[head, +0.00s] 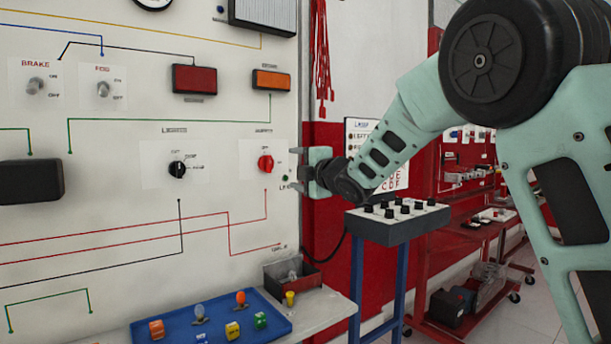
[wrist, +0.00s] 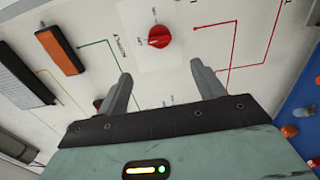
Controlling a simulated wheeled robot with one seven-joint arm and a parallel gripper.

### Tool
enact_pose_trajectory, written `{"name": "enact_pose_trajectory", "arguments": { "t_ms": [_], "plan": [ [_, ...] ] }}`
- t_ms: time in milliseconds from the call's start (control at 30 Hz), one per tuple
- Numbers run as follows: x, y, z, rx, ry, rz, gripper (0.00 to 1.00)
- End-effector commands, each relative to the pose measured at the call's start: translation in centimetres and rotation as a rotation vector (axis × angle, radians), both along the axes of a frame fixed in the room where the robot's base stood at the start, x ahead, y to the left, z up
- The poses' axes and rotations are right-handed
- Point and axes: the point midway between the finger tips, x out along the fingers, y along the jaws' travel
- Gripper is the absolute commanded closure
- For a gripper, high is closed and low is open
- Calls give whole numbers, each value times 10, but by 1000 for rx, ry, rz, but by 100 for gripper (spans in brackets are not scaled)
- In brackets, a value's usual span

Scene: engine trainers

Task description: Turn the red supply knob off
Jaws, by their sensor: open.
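The red supply knob (head: 265,163) is on the white panel, on a pale square plate under a small label. In the wrist view the red knob (wrist: 159,36) shows beyond the fingertips, at the upper middle, with a pale ridge across its face. My gripper (head: 292,168) is just to the right of the knob in the head view, its fingers pointing toward the panel. In the wrist view my gripper (wrist: 160,72) has its two fingers spread apart with nothing between them. The knob is apart from both fingers.
A black knob (head: 177,169) sits left of the red one. Two toggle switches, BRAKE (head: 36,87) and FOG (head: 103,89), are further left. A blue tray (head: 212,322) with small parts and an open bin (head: 291,274) stand below. A grey box with black knobs (head: 397,222) stands at right.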

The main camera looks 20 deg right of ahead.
Motion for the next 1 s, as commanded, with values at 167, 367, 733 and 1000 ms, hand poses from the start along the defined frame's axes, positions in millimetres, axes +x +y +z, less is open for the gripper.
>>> {"name": "enact_pose_trajectory", "arguments": {
  "t_ms": [167, 367, 733, 1000],
  "plan": [
    [-24, -6, 0, 0, 0, 0, 32],
    [-33, -9, 0, 0, 1, 1, 32],
    [-33, -9, 0, -1, 1, 1, 32],
    [-59, 20, -48, 202, 235, -41, 32]
  ]
}}
